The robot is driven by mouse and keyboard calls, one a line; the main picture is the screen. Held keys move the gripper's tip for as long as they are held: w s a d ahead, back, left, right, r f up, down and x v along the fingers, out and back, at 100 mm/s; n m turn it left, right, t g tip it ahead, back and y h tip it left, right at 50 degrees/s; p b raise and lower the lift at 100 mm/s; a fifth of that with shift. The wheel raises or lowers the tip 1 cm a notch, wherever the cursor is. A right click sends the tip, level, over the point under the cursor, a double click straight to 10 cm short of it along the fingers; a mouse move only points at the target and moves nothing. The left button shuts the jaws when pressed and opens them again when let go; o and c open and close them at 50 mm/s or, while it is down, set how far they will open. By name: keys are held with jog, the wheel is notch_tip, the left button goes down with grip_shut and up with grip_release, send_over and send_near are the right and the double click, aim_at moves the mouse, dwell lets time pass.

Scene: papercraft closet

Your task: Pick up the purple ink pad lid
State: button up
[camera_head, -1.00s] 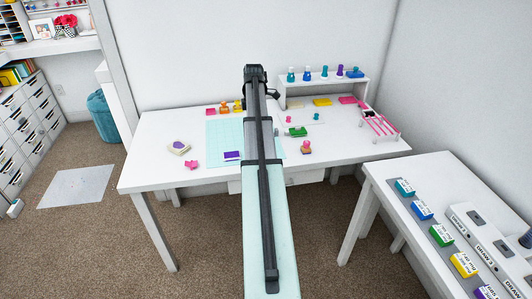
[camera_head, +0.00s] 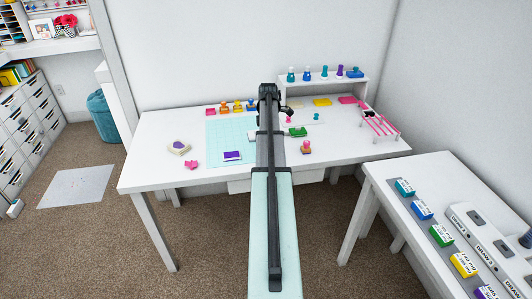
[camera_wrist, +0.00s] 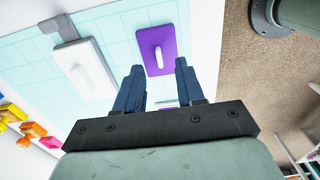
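The purple ink pad lid appears as a flat purple rectangle (camera_wrist: 164,60) with a raised white shape on it in the wrist view. It lies on the pale blue gridded mat (camera_wrist: 112,22). In the head view the purple lid (camera_head: 232,155) is near the mat's front edge, left of my arm. My gripper (camera_wrist: 160,66) is open, its two blue fingers apart and empty. In the wrist view the lid shows just beyond the fingertips, in the gap between them; contact is not seen. The fingers are not clearly visible in the head view.
A white block with a handle (camera_wrist: 85,66) lies beside the lid. A pale holder with a purple pad (camera_head: 179,147) and a pink piece (camera_head: 191,165) are left on the table. Stamps (camera_head: 238,106) line the back, and a shelf (camera_head: 340,79) holds bottles.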

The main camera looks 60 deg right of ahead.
jog(key=shift+w+a+f, duration=0.1)
jog(key=shift+w+f, duration=0.1)
jog(key=shift+f, duration=1.15)
jog(key=shift+w+a+f, duration=0.1)
jog(key=shift+w+f, duration=0.05)
jog(key=shift+f, duration=1.15)
jog(key=shift+c, duration=0.4)
grip_shut()
